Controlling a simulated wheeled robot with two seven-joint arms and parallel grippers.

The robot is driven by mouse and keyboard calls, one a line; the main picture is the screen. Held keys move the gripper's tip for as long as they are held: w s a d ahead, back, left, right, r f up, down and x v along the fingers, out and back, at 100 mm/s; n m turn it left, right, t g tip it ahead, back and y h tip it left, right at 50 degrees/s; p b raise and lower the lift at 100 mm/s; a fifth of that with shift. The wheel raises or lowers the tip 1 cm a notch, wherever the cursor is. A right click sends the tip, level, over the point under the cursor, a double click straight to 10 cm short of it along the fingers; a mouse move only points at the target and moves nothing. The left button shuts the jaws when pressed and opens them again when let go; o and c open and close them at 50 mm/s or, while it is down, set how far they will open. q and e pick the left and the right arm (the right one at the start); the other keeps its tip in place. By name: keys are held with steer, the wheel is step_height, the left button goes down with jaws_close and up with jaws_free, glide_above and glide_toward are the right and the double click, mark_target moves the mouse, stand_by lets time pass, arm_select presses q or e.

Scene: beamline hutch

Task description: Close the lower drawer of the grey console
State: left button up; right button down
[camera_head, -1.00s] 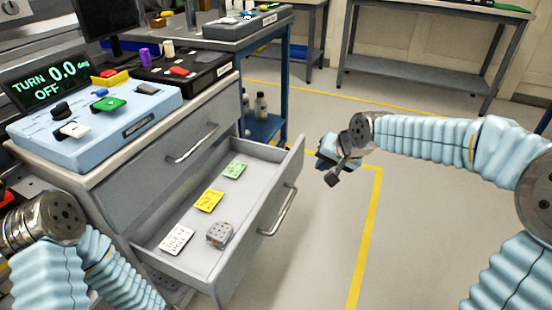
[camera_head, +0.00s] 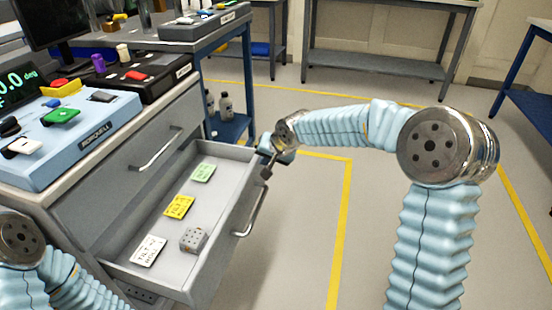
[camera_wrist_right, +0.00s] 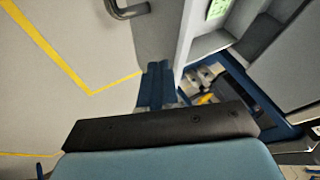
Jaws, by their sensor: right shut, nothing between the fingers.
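The lower drawer (camera_head: 225,235) of the grey console (camera_head: 100,195) stands pulled out in the head view, with its bar handle (camera_head: 252,210) on the front. The upper drawer (camera_head: 150,160) above it is shut. My right gripper (camera_head: 267,170) is shut and empty at the far end of the lower drawer's front, close to its top edge. In the right wrist view the blue fingers (camera_wrist_right: 155,85) are beside the drawer front (camera_wrist_right: 158,40); I cannot tell whether they touch it. My left gripper is out of view; only part of that arm shows.
Inside the drawer lie a green card (camera_head: 203,172), a yellow card (camera_head: 179,207), a white card (camera_head: 149,250) and a small grey block (camera_head: 193,239). A blue bench (camera_head: 235,125) with bottles stands behind. The floor (camera_head: 300,220) before the drawer is clear.

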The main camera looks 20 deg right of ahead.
steer(key=shift+a, duration=0.15)
steer(key=shift+w+a, duration=0.3)
steer(key=shift+a, duration=0.15)
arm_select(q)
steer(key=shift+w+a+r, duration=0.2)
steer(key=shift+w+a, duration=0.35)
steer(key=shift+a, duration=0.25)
arm_select(e)
steer(key=w+a, duration=1.1)
steer(key=a, duration=0.5)
steer(key=shift+a, duration=0.25)
steer(key=shift+w, duration=0.1)
